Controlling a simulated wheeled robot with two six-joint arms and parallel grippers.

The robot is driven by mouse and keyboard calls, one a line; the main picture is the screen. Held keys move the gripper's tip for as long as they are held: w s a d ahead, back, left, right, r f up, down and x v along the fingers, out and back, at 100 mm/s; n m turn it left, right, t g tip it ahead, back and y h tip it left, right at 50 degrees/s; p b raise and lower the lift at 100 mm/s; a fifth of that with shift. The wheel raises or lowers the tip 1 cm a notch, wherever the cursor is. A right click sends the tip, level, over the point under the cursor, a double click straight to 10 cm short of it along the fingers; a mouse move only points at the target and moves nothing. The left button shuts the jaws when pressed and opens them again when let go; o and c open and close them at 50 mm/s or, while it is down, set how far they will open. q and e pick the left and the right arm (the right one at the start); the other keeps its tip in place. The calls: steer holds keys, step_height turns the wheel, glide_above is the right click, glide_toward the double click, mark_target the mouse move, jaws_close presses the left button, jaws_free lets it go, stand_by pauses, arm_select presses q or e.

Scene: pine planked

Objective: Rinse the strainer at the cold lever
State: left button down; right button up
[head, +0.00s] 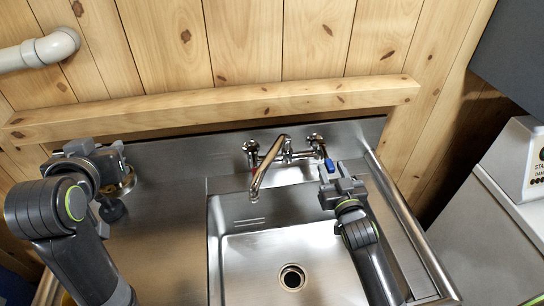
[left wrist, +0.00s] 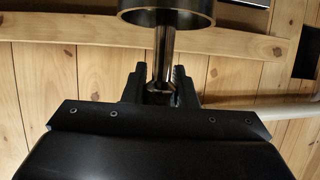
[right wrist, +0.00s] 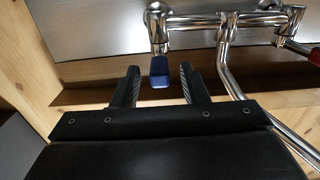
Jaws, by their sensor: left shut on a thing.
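The strainer shows as a dark round cup (left wrist: 166,12) on a shiny stem in the left wrist view; in the head view its brassy rim (head: 125,187) is partly hidden. My left gripper (head: 117,162) is shut on the stem, over the counter left of the sink. The blue cold lever (right wrist: 160,72) is on the right side of the tap; it also shows in the head view (head: 329,165). My right gripper (right wrist: 160,88) is open, its fingertips on either side of the lever's end, with gaps visible. The chrome spout (head: 266,172) points over the basin.
The steel sink basin (head: 245,268) is empty, with a dark drain (head: 292,277). A red lever (right wrist: 314,55) is on the tap's other side. A wooden rail (head: 210,108) runs behind. Bare steel counter (head: 165,240) lies left of the basin.

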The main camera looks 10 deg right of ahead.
mark_target(325, 155)
steer(key=shift+w+d, duration=0.1)
steer(key=shift+w, duration=1.55)
jaws_close()
